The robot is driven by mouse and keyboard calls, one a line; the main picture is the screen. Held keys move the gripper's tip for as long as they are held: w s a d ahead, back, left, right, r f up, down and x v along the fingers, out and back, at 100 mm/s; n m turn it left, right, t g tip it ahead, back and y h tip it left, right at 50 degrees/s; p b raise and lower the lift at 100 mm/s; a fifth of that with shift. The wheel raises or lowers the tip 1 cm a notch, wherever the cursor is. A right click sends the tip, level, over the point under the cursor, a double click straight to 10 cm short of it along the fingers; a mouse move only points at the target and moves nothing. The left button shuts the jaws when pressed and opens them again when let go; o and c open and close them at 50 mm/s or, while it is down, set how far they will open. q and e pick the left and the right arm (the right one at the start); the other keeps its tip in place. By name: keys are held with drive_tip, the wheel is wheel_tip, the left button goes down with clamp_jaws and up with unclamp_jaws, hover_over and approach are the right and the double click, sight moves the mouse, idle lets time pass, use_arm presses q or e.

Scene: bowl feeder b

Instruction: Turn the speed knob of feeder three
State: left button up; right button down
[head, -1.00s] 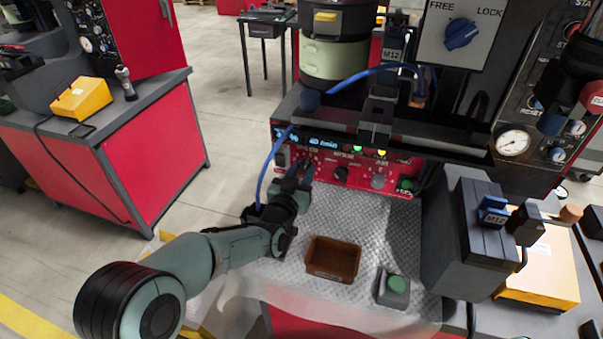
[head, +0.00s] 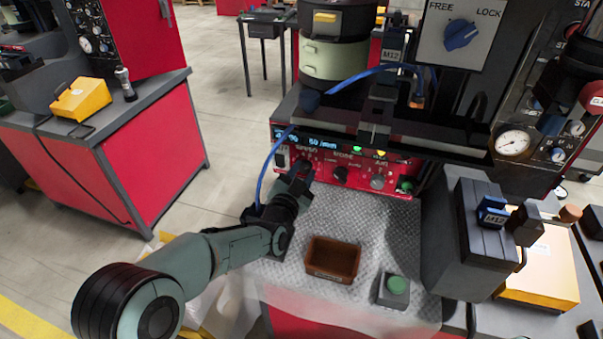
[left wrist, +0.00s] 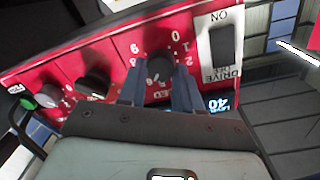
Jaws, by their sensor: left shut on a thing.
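The red control panel (head: 325,176) carries a row of black knobs and a blue-lit display (head: 325,141). My left gripper (head: 299,174) reaches to the left part of this panel. In the left wrist view, the left gripper (left wrist: 158,88) has one finger on each side of a round black knob (left wrist: 160,64) and is shut on it. Numbers on the red face ring this knob. The display (left wrist: 218,103) shows partly beside the right finger. In the head view the gripper hides the held knob. My right gripper is not in view.
A DRIVE switch (left wrist: 222,45) sits beside the held knob, and another black knob (left wrist: 93,84) lies on the other side. A brown bin (head: 333,259) and a green button box (head: 395,288) stand on the metal plate. A blue hose (head: 264,178) runs close by the gripper.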

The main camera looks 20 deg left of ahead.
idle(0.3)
use_arm(q)
drive_tip(key=o, duration=1)
drive_tip(key=shift+o, duration=0.2)
drive_tip(key=s+a, duration=0.1)
drive_tip(key=s, duration=1.2)
drive_tip(key=shift+s+r, duration=0.15)
drive_tip(key=shift+s, duration=0.05)
